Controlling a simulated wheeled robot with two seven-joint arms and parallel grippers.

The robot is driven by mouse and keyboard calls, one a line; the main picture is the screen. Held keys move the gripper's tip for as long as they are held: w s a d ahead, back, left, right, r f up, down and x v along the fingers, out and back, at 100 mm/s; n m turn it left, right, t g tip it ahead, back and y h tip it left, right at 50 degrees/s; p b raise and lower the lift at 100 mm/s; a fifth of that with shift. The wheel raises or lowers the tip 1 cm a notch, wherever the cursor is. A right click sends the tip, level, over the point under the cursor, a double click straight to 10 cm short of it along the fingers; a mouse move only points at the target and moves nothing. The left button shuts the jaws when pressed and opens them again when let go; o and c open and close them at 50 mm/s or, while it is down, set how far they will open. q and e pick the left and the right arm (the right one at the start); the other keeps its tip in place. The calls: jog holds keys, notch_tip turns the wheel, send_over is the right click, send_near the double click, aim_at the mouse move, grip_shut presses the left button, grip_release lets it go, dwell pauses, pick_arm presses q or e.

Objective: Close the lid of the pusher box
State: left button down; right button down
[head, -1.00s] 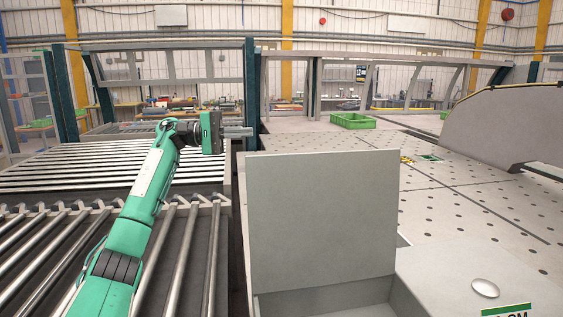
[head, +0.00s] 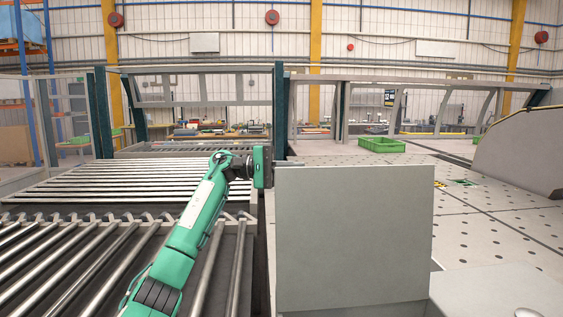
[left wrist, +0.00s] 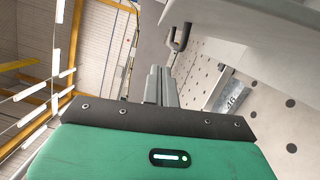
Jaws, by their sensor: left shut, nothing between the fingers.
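The lid (head: 354,240) of the pusher box is a flat grey panel standing upright, open, in the middle of the head view. The box body is mostly below the picture; a pale top surface (head: 490,292) shows at the lid's lower right. My left gripper (head: 289,163) is at the lid's top left corner, its shut, empty fingers pointing right along the top edge and partly hidden by it. Whether they touch the lid cannot be told. In the left wrist view the fingers (left wrist: 157,86) are together, with a pale grey panel at upper right. My right gripper is not in view.
Roller conveyors (head: 130,185) lie under and left of my left arm. A perforated table (head: 490,215) extends to the right, with a green crate (head: 382,145) at its back. A dark post (head: 279,110) stands behind the gripper. A large grey curved panel (head: 525,150) stands at far right.

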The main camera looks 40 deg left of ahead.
aim_at(313, 168)
pick_arm(q)
jog(key=shift+d+r+p, duration=0.15)
jog(key=shift+d+p, duration=0.45)
jog(key=shift+d, duration=0.5)
jog(key=shift+d+r+p, duration=0.2)
jog(key=shift+d+p, duration=0.35)
jog(key=shift+d, duration=0.6)
jog(key=shift+d+r+p, duration=0.15)
jog(key=shift+d+p, duration=0.45)
jog(key=shift+d, duration=0.5)
jog(key=shift+s, duration=0.1)
